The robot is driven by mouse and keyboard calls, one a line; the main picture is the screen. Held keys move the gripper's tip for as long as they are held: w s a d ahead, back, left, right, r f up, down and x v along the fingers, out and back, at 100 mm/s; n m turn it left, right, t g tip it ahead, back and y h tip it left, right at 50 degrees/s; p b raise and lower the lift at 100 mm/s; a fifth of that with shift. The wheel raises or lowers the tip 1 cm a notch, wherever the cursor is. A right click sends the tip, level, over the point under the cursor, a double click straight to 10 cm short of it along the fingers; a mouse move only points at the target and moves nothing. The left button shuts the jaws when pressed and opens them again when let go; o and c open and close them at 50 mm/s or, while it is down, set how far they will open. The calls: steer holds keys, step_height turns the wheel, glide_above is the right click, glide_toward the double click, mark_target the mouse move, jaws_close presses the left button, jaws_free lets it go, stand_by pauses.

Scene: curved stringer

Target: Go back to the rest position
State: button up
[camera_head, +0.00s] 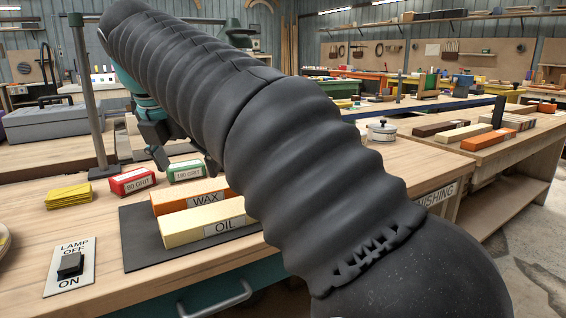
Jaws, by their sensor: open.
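My arm, in a ribbed dark sleeve, crosses the head view from lower right to upper left and covers much of the bench. My gripper (182,152) shows partly behind the arm, above the bench near the back of the green 180 GRIT block (186,171). Its fingers are apart, and I see nothing held between them. The rest of the gripper is hidden by the sleeve.
On the wooden bench (30,205) are a red 90 GRIT block (132,181), yellow pads (68,197), a LAMP switch (70,265), and orange WAX (190,200) and cream OIL (208,223) blocks on a dark mat (140,240). A grey post (91,100) stands at left.

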steer(key=s+d+f+m, duration=0.2)
steer(key=d+f+m, duration=0.2)
steer(key=d+m, duration=0.45)
steer(key=s+d+f+m, duration=0.25)
steer(key=d+m, duration=0.35)
steer(key=d, duration=0.5)
steer(key=s+d+f+m, duration=0.6)
steer(key=f+m, duration=0.3)
steer(key=s+d+f+m+t+y, duration=0.1)
steer(key=s+d+f+m, duration=0.5)
steer(key=s+f+m, duration=0.1)
steer(key=shift+d+f+m, duration=0.25)
steer(key=shift+f+m, duration=0.6)
steer(key=shift+m, duration=0.1)
